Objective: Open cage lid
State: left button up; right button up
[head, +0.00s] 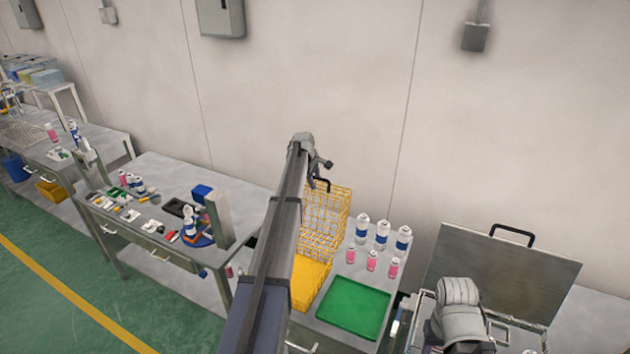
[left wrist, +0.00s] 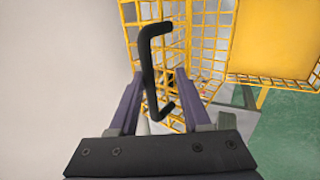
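The yellow wire cage (head: 309,284) stands on the table in the head view, partly hidden behind my left arm. Its mesh lid (head: 327,215) stands raised, nearly upright, at the back of the cage. A black handle (head: 320,184) is at the lid's top edge. In the left wrist view, the handle (left wrist: 150,80) lies between the two fingers of my left gripper (left wrist: 157,100). The fingers are apart, with gaps beside the handle. In the head view my left gripper (head: 322,170) is at the lid's top. My right gripper does not show.
A metal case with a raised lid (head: 495,272) stands at the right. A cluttered workbench (head: 150,215) is at the left. The wall is close behind the cage.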

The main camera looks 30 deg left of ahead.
pick_arm(q)
jog(key=shift+r, duration=0.1)
jog(key=shift+s+r+p, duration=0.25)
jog(key=shift+r+p, duration=0.3)
jog(key=shift+p, duration=0.1)
jog(key=s+r+p, duration=0.3)
jog(key=s, duration=1)
jog(key=shift+s+d, duration=0.25)
jog(key=shift+r, duration=0.1)
